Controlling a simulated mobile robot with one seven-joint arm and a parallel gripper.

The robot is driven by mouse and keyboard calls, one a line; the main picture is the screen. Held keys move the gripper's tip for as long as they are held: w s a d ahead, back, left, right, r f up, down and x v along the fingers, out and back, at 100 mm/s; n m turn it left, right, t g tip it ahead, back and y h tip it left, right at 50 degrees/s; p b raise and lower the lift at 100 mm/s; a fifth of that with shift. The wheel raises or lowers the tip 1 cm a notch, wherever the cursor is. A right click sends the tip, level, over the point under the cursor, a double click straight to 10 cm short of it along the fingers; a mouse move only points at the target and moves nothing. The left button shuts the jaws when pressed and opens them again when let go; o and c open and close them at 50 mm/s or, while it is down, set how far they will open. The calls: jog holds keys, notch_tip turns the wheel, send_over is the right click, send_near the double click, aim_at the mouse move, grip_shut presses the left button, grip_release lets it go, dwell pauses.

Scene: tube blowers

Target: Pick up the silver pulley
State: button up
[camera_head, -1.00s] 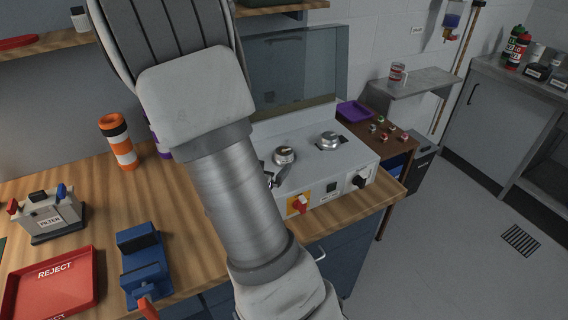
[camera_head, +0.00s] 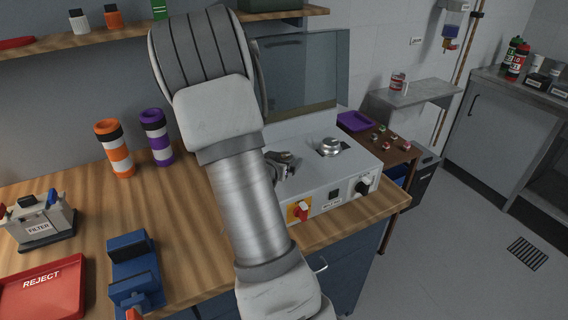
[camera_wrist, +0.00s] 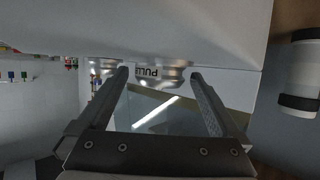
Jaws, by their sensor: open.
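The silver pulley (camera_wrist: 155,73), a shiny rounded metal part with a partly visible label reading "PULL", sits on the pale machine (camera_head: 320,176) in the upside-down wrist view. My gripper (camera_wrist: 159,78) is open, with one fingertip at each side of the pulley and the pulley showing in the gap between them. I cannot tell whether the fingers touch it. In the head view my gripper (camera_head: 284,164) is at the machine's left part and hides this pulley. A second silver round part (camera_head: 329,147) sits to the right on the machine top.
A clear upright panel (camera_head: 298,75) stands behind the machine. A red-and-yellow switch (camera_head: 299,211) is on its front. Orange (camera_head: 115,148) and purple (camera_head: 156,137) striped cylinders stand on the wooden bench at left. A purple tray (camera_head: 354,121) lies on the side table at right.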

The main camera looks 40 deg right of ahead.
grip_shut()
dwell(0.4)
jog(key=shift+r, duration=0.2)
jog(key=shift+r, duration=0.55)
jog(key=r, duration=0.3)
jog(key=shift+s+a+r+p, duration=0.1)
jog(key=shift+s+a+p, duration=0.05)
jog(key=shift+s+p, duration=0.2)
jog(key=s+a+r+b, duration=0.3)
jog(key=s+r, duration=0.3)
jog(key=s, duration=0.4)
jog(key=shift+s+a+r, duration=0.15)
jog(key=shift+a, duration=0.1)
